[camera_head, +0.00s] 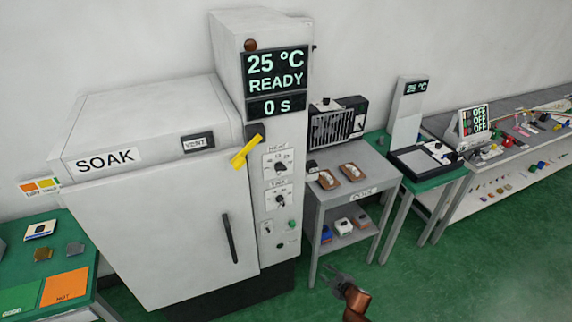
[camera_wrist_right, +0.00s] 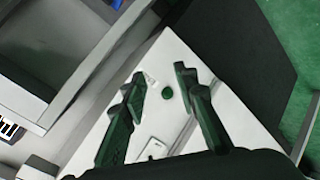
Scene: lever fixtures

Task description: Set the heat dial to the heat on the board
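The heat dial (camera_head: 281,166) is the upper black knob on the white control panel of the SOAK oven (camera_head: 150,200) in the head view. Its exact setting is too small to read. The time dial (camera_head: 280,197) sits below it. A small card (camera_head: 40,187) with coloured blocks is on the wall at the left; its writing is not legible. My right gripper (camera_head: 340,281) is low in front, right of the panel and apart from it. In the right wrist view my right gripper (camera_wrist_right: 160,76) is open and empty, with a green button (camera_wrist_right: 167,93) visible between the fingers. My left gripper is not in view.
The oven display (camera_head: 275,80) reads 25 °C, READY, 0 s. A grey cart (camera_head: 326,195) stands right of the oven, and a green table (camera_head: 20,255) stands left. Green floor is clear in front.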

